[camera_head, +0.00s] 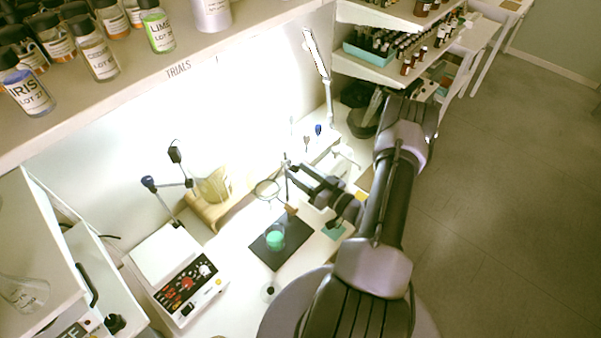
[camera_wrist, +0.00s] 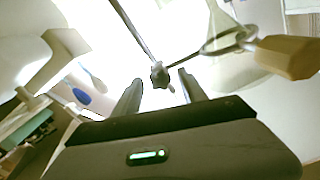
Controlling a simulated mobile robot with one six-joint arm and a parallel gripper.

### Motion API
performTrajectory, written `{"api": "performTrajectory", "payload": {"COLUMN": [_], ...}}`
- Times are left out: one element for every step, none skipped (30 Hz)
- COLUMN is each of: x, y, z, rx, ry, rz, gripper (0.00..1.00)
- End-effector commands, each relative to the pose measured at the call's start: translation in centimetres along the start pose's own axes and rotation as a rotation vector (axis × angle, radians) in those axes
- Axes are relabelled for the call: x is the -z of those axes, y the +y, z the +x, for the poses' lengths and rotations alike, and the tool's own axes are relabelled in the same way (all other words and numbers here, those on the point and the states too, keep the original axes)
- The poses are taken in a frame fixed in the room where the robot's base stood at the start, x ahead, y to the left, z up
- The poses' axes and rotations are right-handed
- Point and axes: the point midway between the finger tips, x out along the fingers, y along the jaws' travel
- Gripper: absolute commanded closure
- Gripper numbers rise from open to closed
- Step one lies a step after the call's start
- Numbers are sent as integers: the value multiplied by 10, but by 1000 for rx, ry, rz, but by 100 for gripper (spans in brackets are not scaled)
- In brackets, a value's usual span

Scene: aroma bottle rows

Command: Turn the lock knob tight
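The lock knob (camera_wrist: 158,75) is a small dark knob where a thin metal rod (camera_wrist: 132,27) and the arm of a ring (camera_wrist: 224,41) meet. In the wrist view it appears between my gripper's (camera_wrist: 160,80) two fingertips. The fingers are apart, with a light gap on each side of the knob, and I see no contact. In the head view my gripper (camera_head: 293,168) reaches left to the stand beside the ring (camera_head: 267,190); the knob itself is too small to make out there.
A wooden handle (camera_wrist: 288,57) is close right of the ring. A dark mat (camera_head: 268,250) with a green-topped jar (camera_head: 275,240) lies in front. A control box (camera_head: 185,285) and a wooden riser (camera_head: 205,212) stand left. A shelf of bottles (camera_head: 160,32) overhangs the bench.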

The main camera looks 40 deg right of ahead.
Motion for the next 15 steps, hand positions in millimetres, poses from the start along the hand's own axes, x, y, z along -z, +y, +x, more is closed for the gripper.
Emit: {"api": "performTrajectory", "payload": {"x": [0,0,0,0,0,0,0,0,0,0,0,-1,-1,0,-1], "y": [0,0,0,0,0,1,1,2,2,2,3,3,2,3,2], "z": [0,0,0,-1,-2,-5,-9,-14,-23,-32,-41,-55,-66,-76,-90], "rx": [0,0,0,0,-1,-2,-3,-4,-6,-6,-8,-8,-8,-9,-9], "ry": [0,0,0,0,0,0,0,0,1,2,2,2,3,3,3], "rz": [0,0,0,0,0,0,0,1,1,1,1,1,2,1,0], "gripper": [51,51,51,51,51,51,51,51,51,51,51,51,51,51,51]}}
